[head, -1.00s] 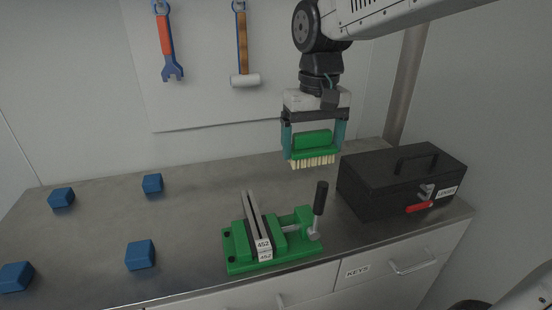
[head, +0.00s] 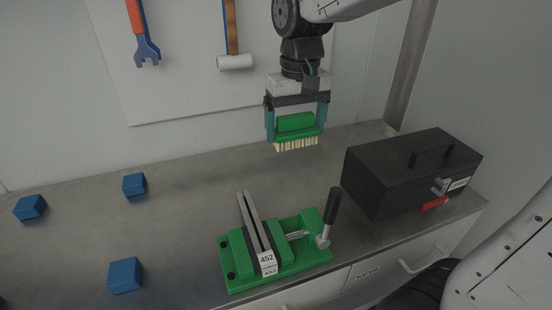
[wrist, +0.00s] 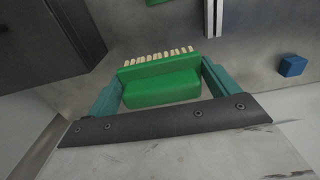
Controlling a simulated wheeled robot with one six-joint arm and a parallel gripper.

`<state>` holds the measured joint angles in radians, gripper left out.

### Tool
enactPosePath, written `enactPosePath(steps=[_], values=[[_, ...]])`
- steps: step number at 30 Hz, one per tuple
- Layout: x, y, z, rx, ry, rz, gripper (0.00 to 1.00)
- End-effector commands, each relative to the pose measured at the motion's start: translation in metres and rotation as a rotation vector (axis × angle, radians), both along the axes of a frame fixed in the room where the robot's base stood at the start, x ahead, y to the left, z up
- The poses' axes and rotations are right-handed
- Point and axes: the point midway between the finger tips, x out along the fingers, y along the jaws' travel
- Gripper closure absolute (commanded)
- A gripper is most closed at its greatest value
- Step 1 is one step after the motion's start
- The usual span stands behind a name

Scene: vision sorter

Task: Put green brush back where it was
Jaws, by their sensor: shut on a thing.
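The green brush (head: 296,123) has a green block body and pale bristles pointing down. My gripper (head: 297,122) is shut on it, with a teal finger on each side of the body, and holds it in the air above the back of the workbench, behind the green vise. In the wrist view the brush (wrist: 160,84) sits between the two teal fingers of my gripper (wrist: 160,90), bristles facing away from the palm. No marked place for the brush can be made out.
A green vise (head: 240,262) labelled 452 stands at the bench's front. Several blue blocks (head: 125,275) lie at left. A wrench (head: 145,45) and a mallet (head: 235,62) hang on the wall panel (head: 180,95). The bench's back middle (head: 205,180) is clear.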

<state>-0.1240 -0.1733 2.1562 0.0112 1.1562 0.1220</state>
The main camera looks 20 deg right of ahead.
Motion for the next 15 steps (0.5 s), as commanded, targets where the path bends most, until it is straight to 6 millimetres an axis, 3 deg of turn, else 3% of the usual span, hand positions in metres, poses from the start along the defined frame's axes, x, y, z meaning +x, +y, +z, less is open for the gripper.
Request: enactPosePath(steps=[15], values=[[-0.001, 0.001, -0.098, -0.001, 0.005, 0.002, 0.34]])
